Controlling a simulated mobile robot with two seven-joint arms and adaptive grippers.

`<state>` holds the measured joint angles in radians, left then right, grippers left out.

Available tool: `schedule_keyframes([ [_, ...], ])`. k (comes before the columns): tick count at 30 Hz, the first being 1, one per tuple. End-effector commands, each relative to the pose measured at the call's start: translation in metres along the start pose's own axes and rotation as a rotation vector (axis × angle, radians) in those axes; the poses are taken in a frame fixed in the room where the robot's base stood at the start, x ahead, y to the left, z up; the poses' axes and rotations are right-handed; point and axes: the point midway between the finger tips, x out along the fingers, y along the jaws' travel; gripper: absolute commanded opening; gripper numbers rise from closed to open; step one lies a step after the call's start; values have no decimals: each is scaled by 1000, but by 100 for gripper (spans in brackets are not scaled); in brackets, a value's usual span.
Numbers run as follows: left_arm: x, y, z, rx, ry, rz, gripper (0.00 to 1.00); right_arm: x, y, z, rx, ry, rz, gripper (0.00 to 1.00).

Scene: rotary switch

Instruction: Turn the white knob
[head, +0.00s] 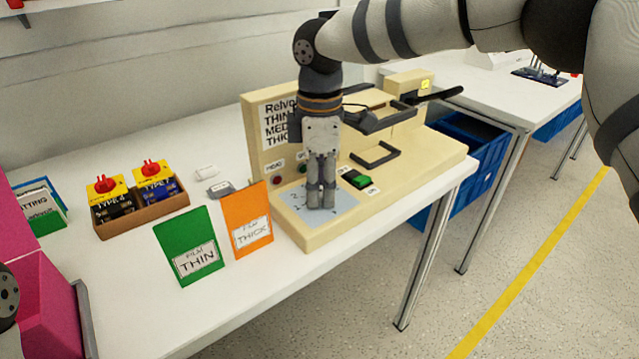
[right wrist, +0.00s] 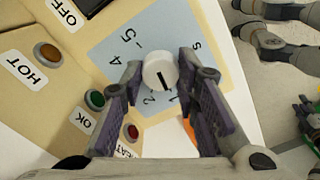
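The white knob (right wrist: 160,73) sits on a blue-grey dial plate with numbers (right wrist: 122,38) and carries a dark pointer line. In the right wrist view the fingertips of my right gripper (right wrist: 160,80) flank the knob closely on both sides and appear to touch it. In the head view my right gripper (head: 321,197) points straight down onto the dial plate (head: 345,204), its fingers close together, hiding the knob. The plate is on the beige control box (head: 440,150). My left gripper is out of view.
Green (head: 188,245) and orange (head: 247,218) film folders stand left of the box. A brown tray (head: 142,221) holds packs with red knobs. A pink bin (head: 45,305) is at left.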

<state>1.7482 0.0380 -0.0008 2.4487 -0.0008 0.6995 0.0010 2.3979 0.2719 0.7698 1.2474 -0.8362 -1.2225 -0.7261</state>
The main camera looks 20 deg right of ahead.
Motion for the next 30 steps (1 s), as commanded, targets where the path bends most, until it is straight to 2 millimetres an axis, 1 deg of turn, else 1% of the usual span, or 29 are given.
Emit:
schedule_keyframes([
  [7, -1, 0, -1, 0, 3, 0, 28, 0, 0, 0, 11, -1, 0, 1],
  [11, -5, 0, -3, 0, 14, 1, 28, -2, 0, 0, 51, -1, 2, 1],
  [21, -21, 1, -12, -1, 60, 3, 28, -3, 0, 0, 293, -2, 4, 1],
  [30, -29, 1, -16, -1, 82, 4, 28, -1, 0, 0, 516, -2, 1, 1],
])
